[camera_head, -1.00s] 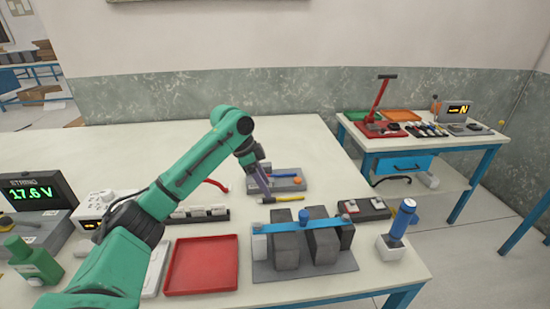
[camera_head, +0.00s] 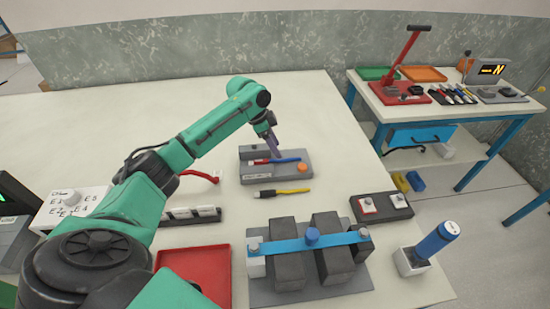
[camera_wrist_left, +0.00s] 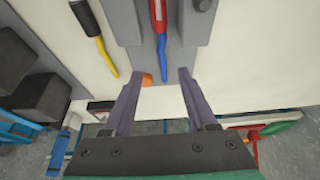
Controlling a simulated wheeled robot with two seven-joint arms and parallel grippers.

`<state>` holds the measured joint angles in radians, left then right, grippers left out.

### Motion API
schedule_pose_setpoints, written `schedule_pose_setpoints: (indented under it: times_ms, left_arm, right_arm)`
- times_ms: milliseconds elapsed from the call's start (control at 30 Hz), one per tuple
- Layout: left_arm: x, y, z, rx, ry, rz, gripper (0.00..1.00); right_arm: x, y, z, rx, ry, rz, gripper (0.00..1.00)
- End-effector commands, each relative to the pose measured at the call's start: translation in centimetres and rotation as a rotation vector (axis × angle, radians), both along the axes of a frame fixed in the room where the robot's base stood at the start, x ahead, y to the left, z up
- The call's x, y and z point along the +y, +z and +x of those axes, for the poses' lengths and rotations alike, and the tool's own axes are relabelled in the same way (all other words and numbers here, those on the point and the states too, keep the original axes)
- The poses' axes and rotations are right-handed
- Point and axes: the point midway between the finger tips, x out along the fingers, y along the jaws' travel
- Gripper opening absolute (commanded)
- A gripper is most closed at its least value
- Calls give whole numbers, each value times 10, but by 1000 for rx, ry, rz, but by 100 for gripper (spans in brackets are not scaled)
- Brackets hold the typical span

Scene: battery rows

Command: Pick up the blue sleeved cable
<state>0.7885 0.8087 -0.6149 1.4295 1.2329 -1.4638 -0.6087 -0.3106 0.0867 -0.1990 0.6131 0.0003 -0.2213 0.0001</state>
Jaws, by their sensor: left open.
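The blue sleeved cable (camera_head: 287,160) lies on the grey fixture (camera_head: 258,178), with a red section towards its left end. In the left wrist view, the blue part (camera_wrist_left: 162,52) runs down from the red section (camera_wrist_left: 158,12) between two raised grey blocks. My left gripper (camera_head: 272,148) is just above or behind the cable in the head view; its exact height is unclear. In the left wrist view, its purple fingers (camera_wrist_left: 157,78) are spread and empty, with the blue end beyond the tips and between them. My right gripper is not in view.
A yellow cable (camera_head: 292,192) with a black end lies in front of the fixture. An orange knob (camera_head: 302,168) sits at the fixture's right. Closer are a battery assembly with a blue bar (camera_head: 290,244), a red tray (camera_head: 205,272) and a blue-handled tool (camera_head: 438,238).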

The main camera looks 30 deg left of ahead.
Motion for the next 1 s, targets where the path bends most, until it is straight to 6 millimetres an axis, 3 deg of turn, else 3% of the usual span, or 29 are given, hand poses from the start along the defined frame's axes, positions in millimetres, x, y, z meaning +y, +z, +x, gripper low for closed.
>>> schedule_pose_setpoints:
  times_ms: [300,533,567,700,1000]
  left_arm:
    - [-13,-48,13,2,1,0,57]
    - [-14,-53,14,0,0,1,57]
    - [-14,-53,14,0,0,1,50]
    - [-14,-53,14,0,0,1,0]
    - [-14,-52,14,-1,0,1,0]
  right_arm:
    - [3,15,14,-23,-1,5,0]
    - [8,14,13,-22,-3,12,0]
    - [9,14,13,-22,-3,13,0]
    - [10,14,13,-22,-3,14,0]
    - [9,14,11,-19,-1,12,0]
